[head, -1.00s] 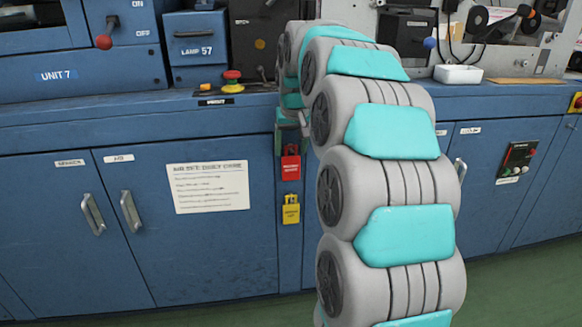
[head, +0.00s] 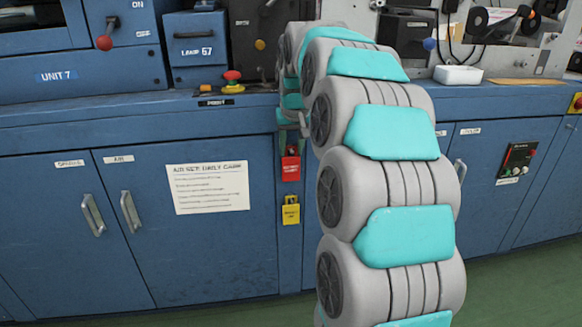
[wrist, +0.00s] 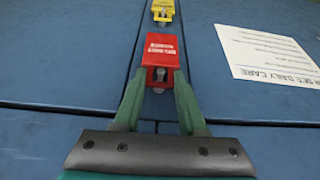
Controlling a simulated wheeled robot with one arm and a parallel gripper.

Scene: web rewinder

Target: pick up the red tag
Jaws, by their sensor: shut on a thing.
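The red tag (head: 291,169) hangs on the front of the blue cabinet, on the narrow strip between doors. In the wrist view the red tag (wrist: 161,50) shows its white lettering. My gripper (wrist: 157,76) is shut on the tag's near end, one green finger on each side. A small grey peg or fitting shows between the fingers; I cannot tell whether the tag still rests on it. In the head view my gripper (head: 290,146) is partly hidden by my arm, at the tag's upper end.
A yellow tag (head: 291,210) hangs just below the red one and shows ahead in the wrist view (wrist: 163,10). Door handles (head: 130,212) stick out. The counter edge (head: 150,112) is above.

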